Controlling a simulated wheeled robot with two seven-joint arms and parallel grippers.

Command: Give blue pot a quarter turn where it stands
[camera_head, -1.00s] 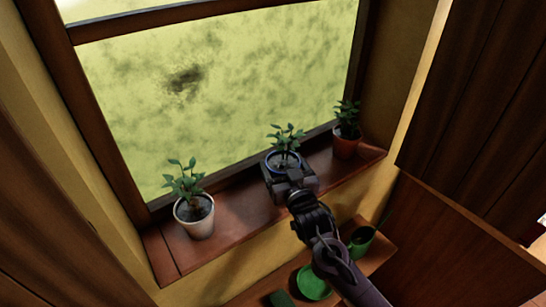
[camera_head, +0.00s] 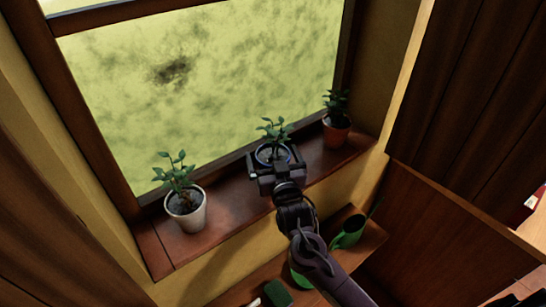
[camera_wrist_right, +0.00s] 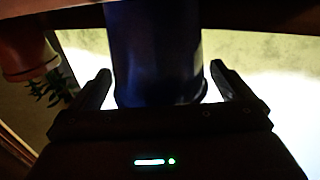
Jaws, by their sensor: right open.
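The blue pot (camera_head: 264,155) with a leafy plant stands upright on the wooden windowsill (camera_head: 235,200), between a white pot and an orange pot. My right gripper (camera_head: 274,160) reaches it from the front, with one finger on each side of the pot. In the right wrist view the blue pot (camera_wrist_right: 152,50) fills the space between the two open fingers, with the picture upside down. A narrow gap shows on the right; contact on the left cannot be told. The gripper hides the pot's lower front in the head view. My left gripper is not in view.
The white pot (camera_head: 186,218) stands to the left on the sill, and the orange pot (camera_head: 335,133) to the right, near the fingers' side. The window (camera_head: 200,90) is close behind. Below are a green watering can (camera_head: 348,232) and a dark green block (camera_head: 278,293).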

